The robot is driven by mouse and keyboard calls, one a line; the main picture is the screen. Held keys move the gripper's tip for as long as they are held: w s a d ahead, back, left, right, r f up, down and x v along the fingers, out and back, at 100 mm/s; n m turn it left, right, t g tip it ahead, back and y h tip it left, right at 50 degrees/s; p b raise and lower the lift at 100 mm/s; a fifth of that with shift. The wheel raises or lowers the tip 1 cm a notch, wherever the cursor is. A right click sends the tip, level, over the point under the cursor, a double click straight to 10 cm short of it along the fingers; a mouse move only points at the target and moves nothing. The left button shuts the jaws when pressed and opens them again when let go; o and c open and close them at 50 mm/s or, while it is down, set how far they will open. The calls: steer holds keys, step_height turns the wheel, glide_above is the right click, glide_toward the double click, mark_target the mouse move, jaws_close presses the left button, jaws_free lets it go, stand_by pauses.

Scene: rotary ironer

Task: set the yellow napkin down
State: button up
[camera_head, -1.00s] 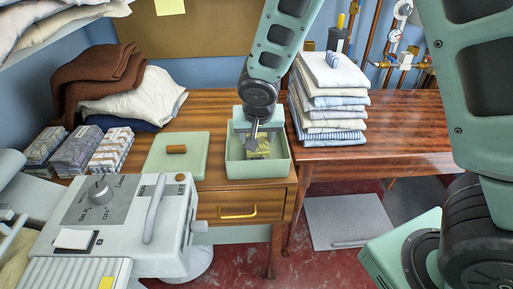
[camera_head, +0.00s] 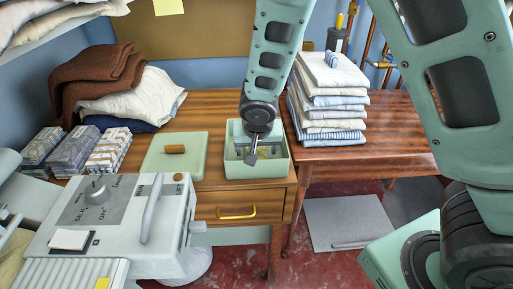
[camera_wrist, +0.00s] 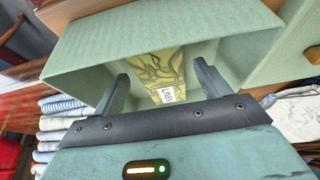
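The yellow patterned napkin (camera_head: 264,152) is inside the open pale green box (camera_head: 257,171) on the wooden table. In the wrist view the napkin (camera_wrist: 160,75), with a small white label, shows beyond and between my fingers, inside the box (camera_wrist: 95,50). My gripper (camera_wrist: 163,88) is open, with a visible gap between each finger and the napkin. In the head view my gripper (camera_head: 252,156) is at the box opening and hides part of the napkin.
A green lid (camera_head: 172,158) with a brown knob lies left of the box. Folded linens (camera_head: 330,100) stand in a stack at right. The ironer (camera_head: 115,225) is at front left. Several wrapped bundles (camera_head: 75,148) and heaped cloths (camera_head: 135,95) lie at left.

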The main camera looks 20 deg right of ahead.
steer(key=shift+r, duration=0.1)
steer(key=shift+r, duration=0.25)
steer(key=p+v, duration=0.1)
steer(key=v, duration=1.1)
steer(key=s+a+n+g+y, duration=0.1)
steer(key=s+n, duration=0.4)
steer(key=s, duration=0.6)
steer(key=s+a+r+n+g+y, duration=0.1)
steer(key=s+a+n+g, duration=0.2)
steer(key=s+n, duration=0.3)
steer(key=s+a, duration=0.1)
steer(key=s, duration=0.4)
steer(key=shift+s, duration=0.3)
steer(key=shift+r, duration=0.15)
step_height(320, 180, up, 4)
steer(key=p, duration=0.3)
steer(key=shift+f+p, duration=0.2)
steer(key=shift+p, duration=0.15)
